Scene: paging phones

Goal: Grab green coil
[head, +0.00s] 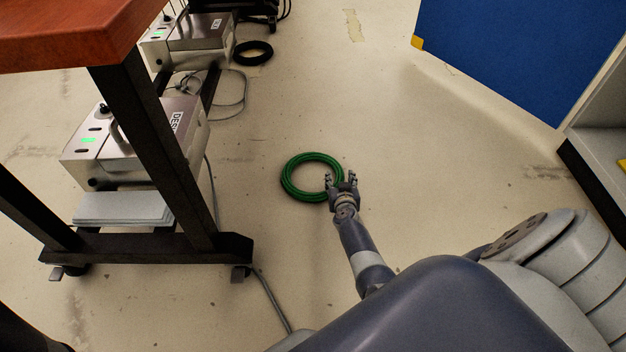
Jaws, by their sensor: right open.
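The green coil (288,184) lies flat on the floor near the middle of the head view. It is a ring of green cable with bare floor inside it. My right gripper (341,178) is at the coil's right-hand side, with its fingers apart. One finger overlaps the lower right of the ring in the picture, and the other is just outside it. I cannot tell whether the fingers touch the coil. The gripper hides a small part of the ring. My left gripper is not in view.
A black coil (253,60) lies farther back. A blue panel (520,60) is at the upper right. The floor around the green coil is clear.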

